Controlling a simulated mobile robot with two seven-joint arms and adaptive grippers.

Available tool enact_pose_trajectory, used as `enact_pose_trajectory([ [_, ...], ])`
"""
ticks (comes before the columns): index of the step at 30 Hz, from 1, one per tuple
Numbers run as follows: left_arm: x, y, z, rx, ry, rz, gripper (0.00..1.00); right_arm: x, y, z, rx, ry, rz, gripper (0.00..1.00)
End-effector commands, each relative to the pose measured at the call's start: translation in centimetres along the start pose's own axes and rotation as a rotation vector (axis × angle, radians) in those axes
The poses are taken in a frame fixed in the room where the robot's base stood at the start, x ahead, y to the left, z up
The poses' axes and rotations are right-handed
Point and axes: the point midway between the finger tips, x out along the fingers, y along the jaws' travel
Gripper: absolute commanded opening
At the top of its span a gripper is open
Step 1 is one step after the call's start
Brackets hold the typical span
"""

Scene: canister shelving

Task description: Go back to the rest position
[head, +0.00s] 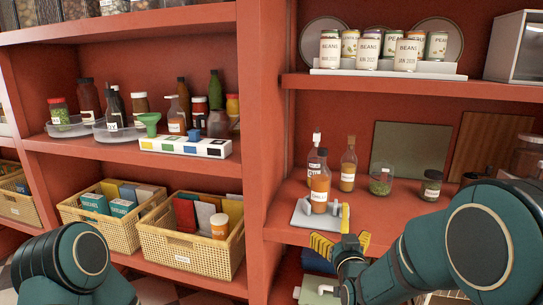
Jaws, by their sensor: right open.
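My right gripper (341,242) is at the lower middle, with its arm coming in from the right. Its yellow-padded fingers are spread and nothing shows between them. It is just in front of the edge of the right-hand middle shelf, close below a white stand (318,217). An orange sauce bottle (320,190) stands upright on this stand, apart from the fingers as far as I can tell. My left arm shows only as a rounded teal link at the lower left, and its gripper is out of view.
Two bottles (348,165) stand behind the stand; jars (431,186) are to its right. Bean cans (407,55) fill a white riser above. On the left are bottles, a white box (186,147) and wicker baskets (195,248). A red upright (270,150) divides the shelves.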

Motion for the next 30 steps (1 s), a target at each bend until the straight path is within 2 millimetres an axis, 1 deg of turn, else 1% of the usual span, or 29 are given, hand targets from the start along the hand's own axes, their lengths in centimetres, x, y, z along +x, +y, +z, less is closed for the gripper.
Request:
enact_pose_trajectory([
  [1, 0.0, 0.0, -0.1, 0.000, 0.001, 0.000, 0.47, -0.3, 0.2, 3.0, 0.004, -0.078, 0.000, 1.00],
  [5, 0.0, 0.0, -0.1, 0.000, 0.003, 0.000, 0.47, -1.7, -0.1, 9.3, 0.028, -0.260, -0.013, 1.00],
  [6, 0.0, 0.0, -0.1, 0.000, 0.003, 0.000, 0.47, -2.3, -0.1, 11.4, 0.039, -0.322, -0.016, 1.00],
  [8, 0.0, 0.0, -0.1, 0.000, 0.003, 0.000, 0.47, -3.6, -0.4, 14.7, 0.058, -0.422, -0.023, 1.00],
  [9, 0.0, 0.0, -0.1, 0.000, 0.002, 0.000, 0.47, -4.7, -0.6, 17.0, 0.073, -0.495, -0.029, 1.00],
  [11, 0.0, 0.0, -0.1, 0.000, 0.002, 0.000, 0.47, -6.6, -0.9, 20.5, 0.100, -0.612, -0.037, 1.00],
  [12, 0.0, 0.0, -0.1, 0.000, 0.002, 0.000, 0.47, -8.2, -1.2, 22.8, 0.121, -0.693, -0.045, 1.00],
  [14, 0.0, 0.0, -0.1, 0.000, 0.002, 0.000, 0.47, -10.8, -1.8, 26.0, 0.158, -0.817, -0.057, 1.00],
  [15, 0.0, 0.0, -0.1, 0.000, 0.002, 0.000, 0.47, -12.6, -2.3, 27.9, 0.184, -0.897, -0.067, 1.00],
  [17, 0.0, 0.0, -0.1, 0.000, 0.002, 0.000, 0.47, -15.4, -3.1, 30.3, 0.225, -1.010, -0.083, 1.00],
  [18, 0.0, 0.0, -0.1, 0.000, 0.002, 0.000, 0.47, -17.1, -3.7, 31.5, 0.251, -1.079, -0.095, 1.00],
  [21, 0.0, 0.0, -0.1, 0.000, 0.002, 0.000, 0.47, -20.9, -5.1, 33.6, 0.309, -1.220, -0.125, 1.00],
  [24, 0.0, 0.0, -0.1, 0.000, 0.002, 0.000, 0.47, -23.5, -6.1, 34.6, 0.350, -1.311, -0.149, 1.00],
  [27, 0.0, 0.0, -0.1, 0.000, 0.002, 0.000, 0.47, -24.8, -6.6, 34.9, 0.370, -1.355, -0.161, 1.00],
  [30, 0.0, 0.0, -0.1, 0.000, 0.002, 0.000, 0.47, -25.0, -6.8, 35.0, 0.374, -1.364, -0.165, 1.00],
])
